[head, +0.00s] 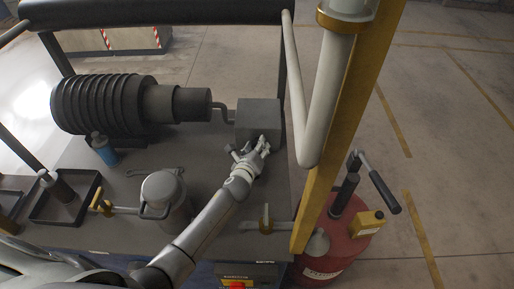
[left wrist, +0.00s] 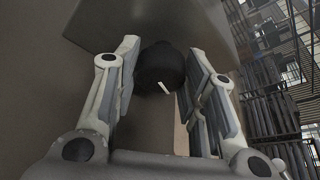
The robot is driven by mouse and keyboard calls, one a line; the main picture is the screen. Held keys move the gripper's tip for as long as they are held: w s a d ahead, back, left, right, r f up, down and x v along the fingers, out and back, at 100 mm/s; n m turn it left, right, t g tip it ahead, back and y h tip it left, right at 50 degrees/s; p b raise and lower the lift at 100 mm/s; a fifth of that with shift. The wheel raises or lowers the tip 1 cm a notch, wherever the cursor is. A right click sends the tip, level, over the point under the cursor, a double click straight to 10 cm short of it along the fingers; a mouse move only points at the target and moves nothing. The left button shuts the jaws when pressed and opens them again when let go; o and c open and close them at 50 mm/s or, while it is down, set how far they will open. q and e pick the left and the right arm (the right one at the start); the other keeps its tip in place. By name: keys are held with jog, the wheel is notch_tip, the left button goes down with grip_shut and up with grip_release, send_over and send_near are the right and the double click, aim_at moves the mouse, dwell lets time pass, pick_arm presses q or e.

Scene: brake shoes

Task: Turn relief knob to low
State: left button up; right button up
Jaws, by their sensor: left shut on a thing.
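The relief knob (left wrist: 160,66) is a dark round knob with a short white pointer mark on its face, seen in the left wrist view. It sits on the side of a grey block (head: 257,112) on the bench. My left gripper (head: 267,145) is at the block's front side, and its fingers are shut on the knob, one on each side. In the left wrist view the pointer mark slants down and right. In the head view my gripper hides the knob. No low marking can be read. My right gripper is not in view.
A ribbed dark cylinder (head: 95,104) joins the block by a bent pipe. A yellow post (head: 343,110) and a red drum (head: 340,240) are at the right.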

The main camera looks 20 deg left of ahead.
pick_arm(q)
jog(key=o, duration=1)
jog(key=shift+s, duration=0.15)
jog(key=v, duration=1.1)
jog(key=shift+s+r, duration=0.15)
jog(key=shift+s, duration=0.15)
